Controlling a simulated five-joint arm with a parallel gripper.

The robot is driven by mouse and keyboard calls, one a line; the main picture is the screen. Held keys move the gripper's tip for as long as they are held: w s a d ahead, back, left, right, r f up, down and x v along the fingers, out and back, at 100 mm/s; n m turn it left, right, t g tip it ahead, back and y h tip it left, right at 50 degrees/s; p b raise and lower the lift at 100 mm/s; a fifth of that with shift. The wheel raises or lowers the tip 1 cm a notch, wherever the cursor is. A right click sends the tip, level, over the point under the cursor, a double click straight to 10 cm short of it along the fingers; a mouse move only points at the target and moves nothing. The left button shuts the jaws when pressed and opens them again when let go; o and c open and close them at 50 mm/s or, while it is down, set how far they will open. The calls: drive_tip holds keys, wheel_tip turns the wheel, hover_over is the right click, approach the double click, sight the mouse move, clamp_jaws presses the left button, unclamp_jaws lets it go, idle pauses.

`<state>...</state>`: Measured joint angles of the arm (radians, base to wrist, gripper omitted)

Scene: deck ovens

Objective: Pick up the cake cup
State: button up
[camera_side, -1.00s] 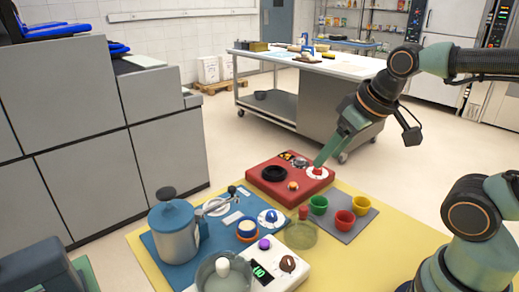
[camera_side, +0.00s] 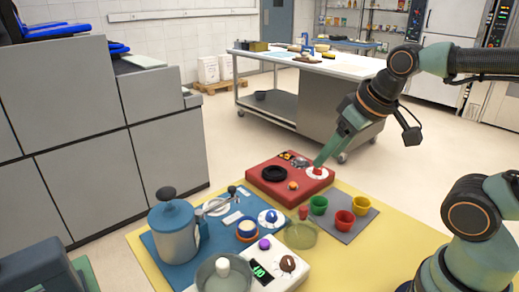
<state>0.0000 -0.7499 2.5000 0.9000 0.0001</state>
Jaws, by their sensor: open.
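Small cups stand on a grey mat (camera_side: 350,230) on the yellow table: a green cup (camera_side: 318,205), a red cup (camera_side: 344,220) and a yellow cup (camera_side: 361,205). A white-topped round piece (camera_side: 247,229) with a blue and orange rim sits on the blue mat to their left. I cannot tell for sure which of these is the cake cup. My gripper (camera_side: 319,163) is open, pointing down over the white disc with a red knob (camera_side: 317,172) on the red box. It is behind the cups and apart from them. Its fingertips are small and hard to separate.
The red box (camera_side: 270,192) stands behind the cups. A blue-grey lidded pot (camera_side: 174,233), a glass bowl (camera_side: 222,277), a white scale (camera_side: 290,268) and a clear dish with a red knob (camera_side: 301,234) crowd the left and front. Bare yellow table (camera_side: 375,265) lies at the front right.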

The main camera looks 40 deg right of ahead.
drive_tip(key=c, duration=0.6)
drive_tip(key=n+g, duration=0.4)
drive_tip(key=n, duration=1.5)
hover_over(254, 237)
drive_tip(key=s, duration=0.1)
wheel_tip(254, 237, down, 16)
drive_tip(key=shift+w+d+f, duration=0.1)
drive_tip(key=shift+w+f, duration=0.05)
drive_tip(key=shift+f, duration=0.85)
drive_tip(key=shift+w+a+f, duration=0.1)
drive_tip(key=shift+w+f, duration=0.1)
drive_tip(key=shift+f, duration=0.8)
drive_tip(key=shift+w+d+f, duration=0.1)
drive_tip(key=shift+w+f, duration=0.05)
drive_tip(key=shift+f, duration=0.85)
